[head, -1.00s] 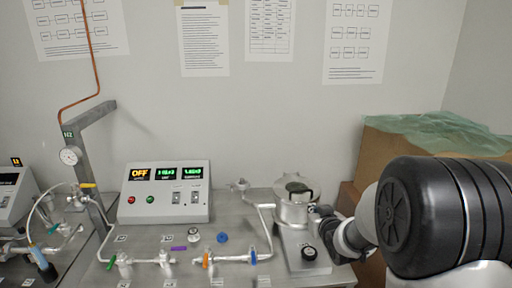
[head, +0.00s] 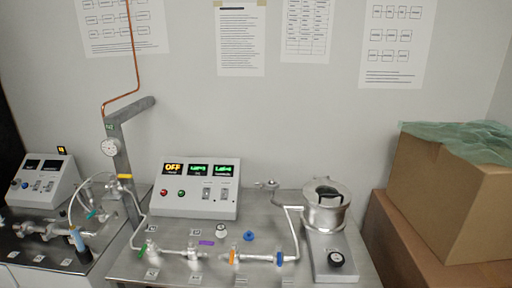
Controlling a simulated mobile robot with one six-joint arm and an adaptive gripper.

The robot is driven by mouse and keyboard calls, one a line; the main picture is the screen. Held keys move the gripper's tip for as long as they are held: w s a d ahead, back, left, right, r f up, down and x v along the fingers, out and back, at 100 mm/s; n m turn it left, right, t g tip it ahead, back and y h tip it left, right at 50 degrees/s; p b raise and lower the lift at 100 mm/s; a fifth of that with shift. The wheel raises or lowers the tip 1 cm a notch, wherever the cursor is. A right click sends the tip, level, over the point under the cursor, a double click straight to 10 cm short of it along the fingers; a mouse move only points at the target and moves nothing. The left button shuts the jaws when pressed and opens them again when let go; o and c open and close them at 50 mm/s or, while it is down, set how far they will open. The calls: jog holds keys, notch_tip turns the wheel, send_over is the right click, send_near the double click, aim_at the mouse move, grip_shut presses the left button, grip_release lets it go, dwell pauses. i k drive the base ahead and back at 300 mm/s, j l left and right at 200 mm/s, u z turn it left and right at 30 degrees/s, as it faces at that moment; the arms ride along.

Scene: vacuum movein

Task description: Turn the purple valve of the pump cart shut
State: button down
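A small purple bar (head: 207,243), elongated and lying sideways, shows in the head view just behind the glass-and-metal pipe line (head: 210,256) on the steel bench cart. It is close to a pale valve body (head: 194,254); whether it joins that body is too small to tell. The same line carries a green handle (head: 142,250), an orange handle (head: 233,256) and a blue handle (head: 280,258). My gripper is not in view.
A control box (head: 197,188) with an OFF display stands behind the line. Cardboard boxes (head: 440,200) stand farther right. A second cart (head: 45,240) is at left.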

aim_at(191, 242)
jog(key=i+j, duration=1)
jog(key=j+u, duration=0.05)
jog(key=j, duration=0.05)
